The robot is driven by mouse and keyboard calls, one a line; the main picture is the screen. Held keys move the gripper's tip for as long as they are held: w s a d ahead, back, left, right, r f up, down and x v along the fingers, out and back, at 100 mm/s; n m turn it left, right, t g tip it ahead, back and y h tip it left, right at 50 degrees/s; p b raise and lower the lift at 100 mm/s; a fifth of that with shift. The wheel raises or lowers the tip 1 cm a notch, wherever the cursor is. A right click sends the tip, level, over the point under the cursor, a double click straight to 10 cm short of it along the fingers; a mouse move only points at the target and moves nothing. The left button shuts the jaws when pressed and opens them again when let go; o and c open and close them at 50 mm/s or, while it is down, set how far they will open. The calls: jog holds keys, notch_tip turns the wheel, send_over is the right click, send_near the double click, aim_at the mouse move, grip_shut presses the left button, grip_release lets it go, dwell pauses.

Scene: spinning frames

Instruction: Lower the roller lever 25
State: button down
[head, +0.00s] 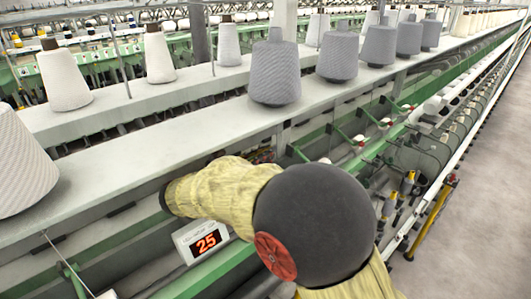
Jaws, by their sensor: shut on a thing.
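My arm in its yellowish sleeve, with a large dark round joint and a red disc, fills the lower middle of the head view. My gripper is not visible; the arm hides it or it lies beyond the dark cuff at the sleeve's left end. A white display (203,241) reading 25 in red digits sits just below that cuff. The roller lever at 25 cannot be made out, and the arm covers much of the machine beside the display. Similar green levers (348,138) with red and white ends show farther along to the right.
A long pale shelf (170,146) runs above the machine, bearing grey yarn cones (274,70). A large pale cone (20,165) stands at the near left. Yellow-tipped spindles (407,184) stand right of my arm. The grey floor aisle (480,190) on the right is clear.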

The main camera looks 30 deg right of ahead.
dwell(0.3)
jog(key=s+f+m+b, duration=0.3)
jog(key=s+f+b, duration=0.1)
jog(key=shift+s+d+f, duration=0.2)
jog(key=shift+d, duration=0.2)
jog(key=c, duration=1.9)
grip_release()
jog(key=shift+a, duration=0.1)
jog(key=a, duration=0.4)
jog(key=s+a, duration=0.1)
jog(key=a, duration=0.2)
jog(key=s+a, duration=0.1)
jog(key=a, duration=0.3)
jog(key=shift+s+a, duration=0.15)
jog(key=shift+a, duration=0.2)
